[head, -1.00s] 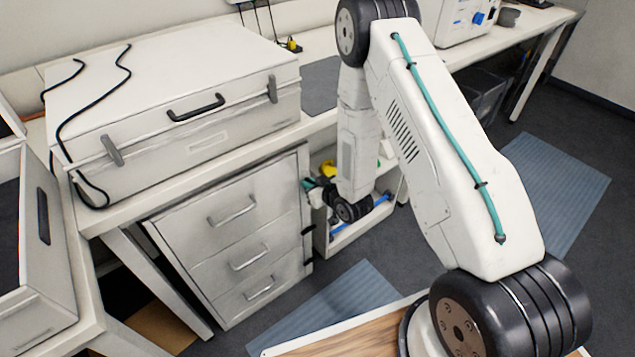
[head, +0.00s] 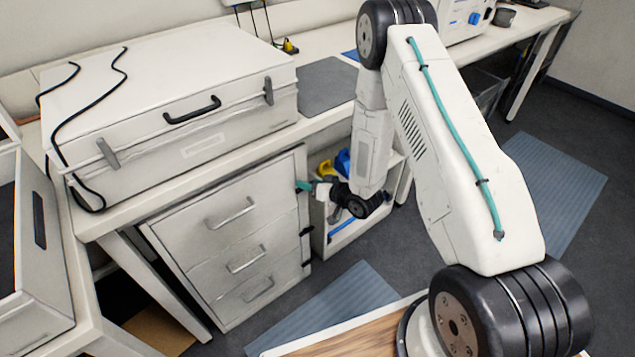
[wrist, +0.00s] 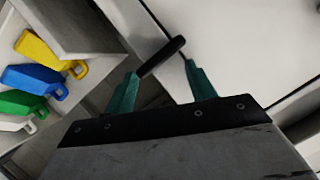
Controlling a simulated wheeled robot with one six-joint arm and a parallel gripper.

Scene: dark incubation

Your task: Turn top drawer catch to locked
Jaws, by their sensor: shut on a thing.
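The white drawer cabinet (head: 190,255) stands under the bench with its three drawers closed. The top drawer (head: 215,205) has a grey handle. My gripper (head: 303,187) is at the cabinet's upper right edge in the head view, where it hides the top drawer catch. In the wrist view, the dark bar of the top catch (wrist: 162,57) runs diagonally between the teal fingertips of my gripper (wrist: 160,69). My gripper is shut on this catch. Its exact turn relative to the cabinet edge is hard to tell.
Two lower black catches (head: 306,232) (head: 307,262) sit on the cabinet's right edge. An open shelf (head: 345,237) beside it holds yellow, blue, green and white tags (wrist: 40,48). A white case (head: 170,90) is on the bench above.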

